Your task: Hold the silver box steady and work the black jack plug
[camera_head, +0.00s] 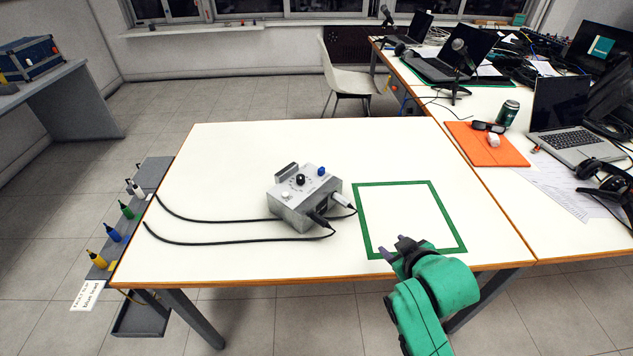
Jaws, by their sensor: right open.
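The black jack plug (320,221) sits at the box's front right side, with a black cable running off to the left. A white plug (343,201) sits beside it on the right side, also with a cable. My right gripper (394,248) is open and empty over the front edge of the green square, right of the box and apart from it. My left gripper is not in view.
A green outlined square (375,185) marks the table right of the box. A rack (150,180) with several coloured plugs hangs at the table's left edge. A side table holds an orange mat (486,146), a can (508,113) and laptops. The table's back is clear.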

